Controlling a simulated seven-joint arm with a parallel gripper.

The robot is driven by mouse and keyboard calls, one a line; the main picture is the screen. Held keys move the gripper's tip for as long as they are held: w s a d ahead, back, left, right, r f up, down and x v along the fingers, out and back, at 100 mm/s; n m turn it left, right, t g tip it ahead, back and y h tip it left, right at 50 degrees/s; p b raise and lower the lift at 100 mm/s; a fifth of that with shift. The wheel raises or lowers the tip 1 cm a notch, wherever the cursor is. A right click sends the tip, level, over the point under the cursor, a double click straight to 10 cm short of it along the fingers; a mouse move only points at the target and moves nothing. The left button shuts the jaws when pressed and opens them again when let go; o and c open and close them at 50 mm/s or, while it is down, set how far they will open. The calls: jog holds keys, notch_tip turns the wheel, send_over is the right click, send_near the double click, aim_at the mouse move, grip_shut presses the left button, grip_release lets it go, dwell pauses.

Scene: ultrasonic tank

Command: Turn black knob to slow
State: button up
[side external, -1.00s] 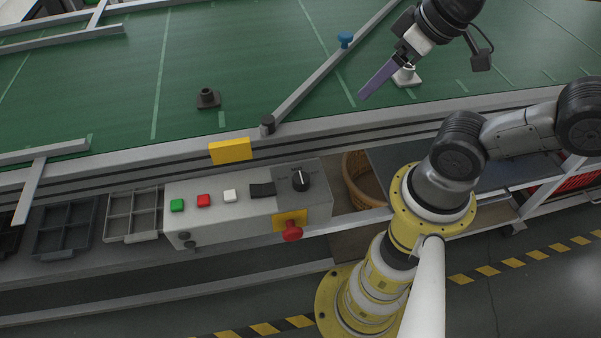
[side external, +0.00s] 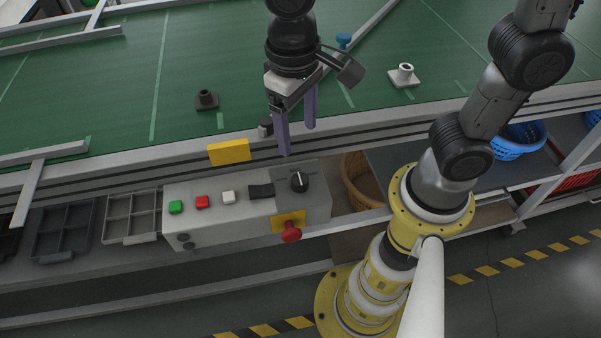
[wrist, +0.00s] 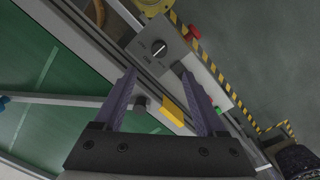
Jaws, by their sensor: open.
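The black knob (side external: 299,182) sits on the right end of the grey control box (side external: 240,234), with a white pointer line on top. It also shows in the wrist view (wrist: 159,48), ahead of the fingertips. In the wrist view the fingers (wrist: 158,78) are spread wide.
Green (side external: 175,207), red (side external: 202,202) and white (side external: 228,197) buttons line the box. A red emergency knob (side external: 291,233) juts from its front. A yellow block (side external: 229,151) and a dark post (side external: 265,127) stand at the conveyor edge. Grey trays (side external: 133,215) lie left.

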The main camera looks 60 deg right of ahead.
aim_at(301, 179)
jog(key=f, duration=1.3)
jog(key=shift+d+f, duration=0.2)
jog(key=shift+d, duration=0.2)
grip_shut()
